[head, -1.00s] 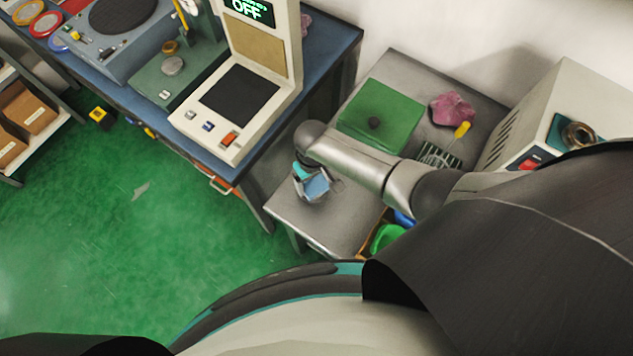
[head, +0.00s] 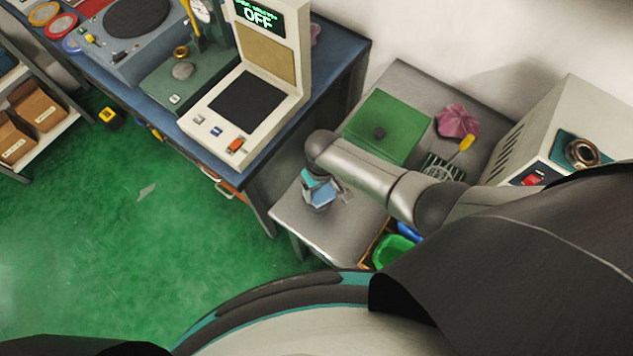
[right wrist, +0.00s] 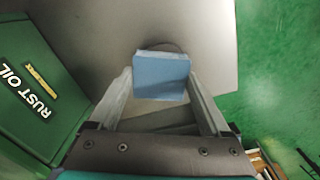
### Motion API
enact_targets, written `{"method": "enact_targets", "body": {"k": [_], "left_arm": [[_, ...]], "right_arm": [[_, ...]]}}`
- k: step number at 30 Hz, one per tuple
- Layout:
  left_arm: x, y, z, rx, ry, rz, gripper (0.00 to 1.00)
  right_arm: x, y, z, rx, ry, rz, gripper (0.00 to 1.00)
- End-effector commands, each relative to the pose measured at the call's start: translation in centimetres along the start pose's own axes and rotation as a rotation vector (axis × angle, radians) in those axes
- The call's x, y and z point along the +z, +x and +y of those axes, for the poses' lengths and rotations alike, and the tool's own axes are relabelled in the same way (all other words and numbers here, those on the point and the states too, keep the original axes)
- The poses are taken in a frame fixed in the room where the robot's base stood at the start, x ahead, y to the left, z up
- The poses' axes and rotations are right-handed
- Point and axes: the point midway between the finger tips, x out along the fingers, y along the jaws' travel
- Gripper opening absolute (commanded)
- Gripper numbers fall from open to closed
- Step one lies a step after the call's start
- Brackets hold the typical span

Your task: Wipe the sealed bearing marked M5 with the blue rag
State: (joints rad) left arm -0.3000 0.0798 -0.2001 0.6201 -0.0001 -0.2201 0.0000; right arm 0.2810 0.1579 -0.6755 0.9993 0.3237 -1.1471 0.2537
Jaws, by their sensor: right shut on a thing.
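My right gripper (head: 325,196) is over the near left part of the grey metal table (head: 292,213), shut on a folded blue rag (head: 322,193). In the right wrist view the rag (right wrist: 161,75) is a pale blue block between the two fingers (right wrist: 160,98). A thin dark curved edge (right wrist: 172,44) shows just past the rag; it may be a ring under it, mostly hidden. No M5 mark is readable. A brass-coloured bearing ring (head: 582,152) sits on a teal pad on the white machine. Another small brass ring (head: 180,52) is on the green fixture. My left gripper is not in view.
A green rust oil box (head: 388,122) stands behind my right arm; its label shows in the right wrist view (right wrist: 30,90). A pink rag (head: 457,121) and a white machine (head: 555,110) are farther right.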

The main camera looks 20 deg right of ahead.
Motion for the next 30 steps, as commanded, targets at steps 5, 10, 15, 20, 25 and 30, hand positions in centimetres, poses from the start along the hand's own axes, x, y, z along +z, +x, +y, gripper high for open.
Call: {"method": "enact_targets", "body": {"k": [5, 10, 15, 20, 25, 30], "left_arm": [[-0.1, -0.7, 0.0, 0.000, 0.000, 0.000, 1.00], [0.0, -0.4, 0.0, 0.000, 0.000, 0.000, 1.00], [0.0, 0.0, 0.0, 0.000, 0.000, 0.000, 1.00], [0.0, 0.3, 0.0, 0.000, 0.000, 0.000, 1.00], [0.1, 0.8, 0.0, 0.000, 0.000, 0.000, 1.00], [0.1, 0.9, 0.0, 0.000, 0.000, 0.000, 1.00]], "right_arm": [[0.8, -0.1, 0.3, 0.001, 0.000, -0.003, 0.37], [0.5, 0.0, 0.2, 0.000, -0.001, -0.001, 0.37], [-0.2, 0.1, -0.3, 0.000, 0.000, 0.000, 0.37], [-0.8, 0.2, -0.8, -0.001, 0.000, 0.001, 0.37], [-1.6, 0.3, -1.4, -0.003, 0.000, 0.001, 0.37], [-1.8, 0.3, -1.6, -0.002, 0.000, 0.000, 0.37]]}}
